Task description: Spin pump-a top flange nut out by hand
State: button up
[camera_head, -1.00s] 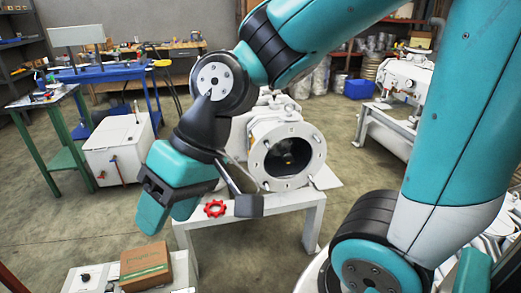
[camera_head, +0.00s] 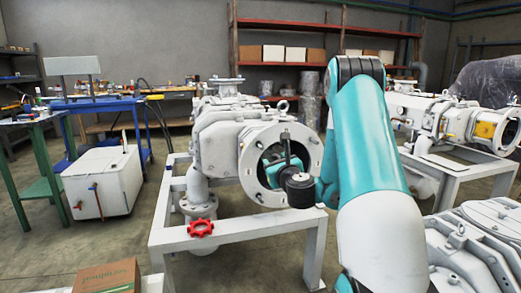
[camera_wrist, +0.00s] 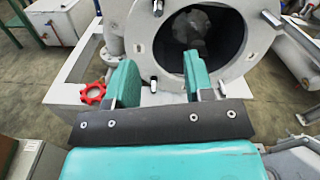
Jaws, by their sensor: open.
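The white pump (camera_head: 230,130) stands on a white frame, with its round end flange (camera_head: 310,150) facing me. I cannot tell from the pictures which pump is pump-a. In the wrist view the flange (camera_wrist: 140,45) surrounds a dark bore, and small studs or nuts such as the one low on its face (camera_wrist: 153,84) stick out. I cannot pick out the top flange nut with certainty. My gripper (camera_wrist: 160,75) is open, its two teal fingers apart with nothing visible between them, in front of the lower flange. In the head view my wrist partly hides the gripper and the bore.
A red handwheel (camera_head: 200,228) sits by the frame's front bar (camera_head: 240,233). A cardboard box (camera_head: 108,276) is at the lower left. More pump equipment (camera_head: 425,120) stands at the right. A white chest (camera_head: 105,180) is at the left, with open floor between it and the frame.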

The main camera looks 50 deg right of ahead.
jog(key=p, duration=1.1)
send_near(263, 149)
jog(key=x, duration=0.4)
jog(key=shift+w+r, duration=0.1)
jog(key=shift+r, duration=0.3)
jog(key=p+x, duration=0.7)
jog(key=shift+w+f, duration=0.15)
jog(key=shift+f, duration=0.15)
jog(key=shift+p+x, duration=0.3)
jog(key=shift+x, duration=0.45)
jog(key=shift+f, duration=0.1)
grip_shut()
